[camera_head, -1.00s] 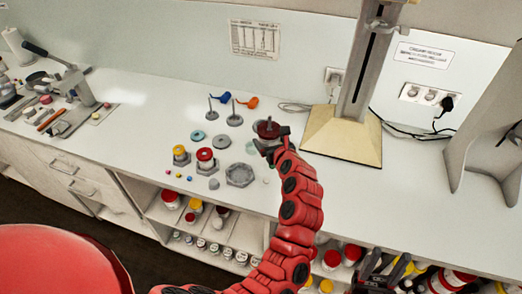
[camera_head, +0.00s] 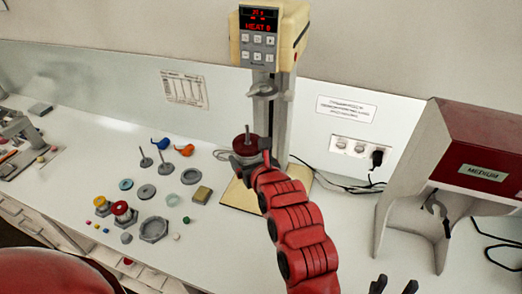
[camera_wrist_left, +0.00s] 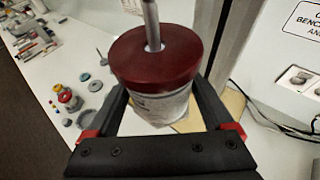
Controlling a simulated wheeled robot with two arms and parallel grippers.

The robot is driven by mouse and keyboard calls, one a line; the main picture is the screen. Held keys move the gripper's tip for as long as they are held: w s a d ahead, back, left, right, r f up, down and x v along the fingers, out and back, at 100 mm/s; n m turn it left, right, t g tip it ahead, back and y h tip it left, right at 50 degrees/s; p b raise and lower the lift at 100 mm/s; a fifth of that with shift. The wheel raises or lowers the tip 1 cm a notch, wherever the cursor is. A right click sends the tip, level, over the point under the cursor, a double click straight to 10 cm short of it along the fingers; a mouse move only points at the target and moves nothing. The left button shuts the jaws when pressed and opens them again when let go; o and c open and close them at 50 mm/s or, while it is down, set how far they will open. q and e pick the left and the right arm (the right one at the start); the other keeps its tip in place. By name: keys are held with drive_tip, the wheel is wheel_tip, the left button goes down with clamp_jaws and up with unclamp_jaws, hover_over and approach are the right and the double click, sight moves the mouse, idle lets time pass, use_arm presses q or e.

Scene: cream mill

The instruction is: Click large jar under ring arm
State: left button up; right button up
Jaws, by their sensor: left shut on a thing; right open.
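The large jar is white with a dark red lid (camera_head: 246,146) and a grey rod standing up from the lid. It also shows close up in the left wrist view (camera_wrist_left: 158,62). My left gripper (camera_head: 258,158) is shut on the jar, with a finger on each side of its body, and holds it roughly upright. The ring arm (camera_head: 263,90) sticks out from the grey column of the mixer (camera_head: 272,38). The jar appears below the ring arm and over the mixer's cream base (camera_head: 240,197). My right gripper (camera_head: 394,287) is open and empty at the bottom edge.
A grey stand with a red head (camera_head: 480,145) is at the right. Cables run from the wall socket (camera_head: 352,146). Several lids, rings, small jars and a hex base (camera_head: 153,229) lie on the bench at the left.

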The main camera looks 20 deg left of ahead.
use_arm(q)
drive_tip(key=shift+w+a+b, duration=0.15)
drive_tip(key=shift+w+b, duration=0.25)
drive_tip(key=shift+w, duration=0.3)
drive_tip(key=w+b, duration=0.6)
drive_tip(key=w, duration=0.3)
drive_tip(key=shift+w+d, duration=0.2)
drive_tip(key=shift+w, duration=0.1)
drive_tip(key=shift+w+b, duration=0.55)
drive_tip(key=shift+w, duration=0.35)
drive_tip(key=shift+r, duration=0.45)
drive_tip(key=shift+r, duration=1.1)
drive_tip(key=shift+r+p, duration=0.25)
drive_tip(key=shift+p, duration=0.05)
drive_tip(key=shift+r+p, duration=0.35)
drive_tip(key=shift+r, duration=0.5)
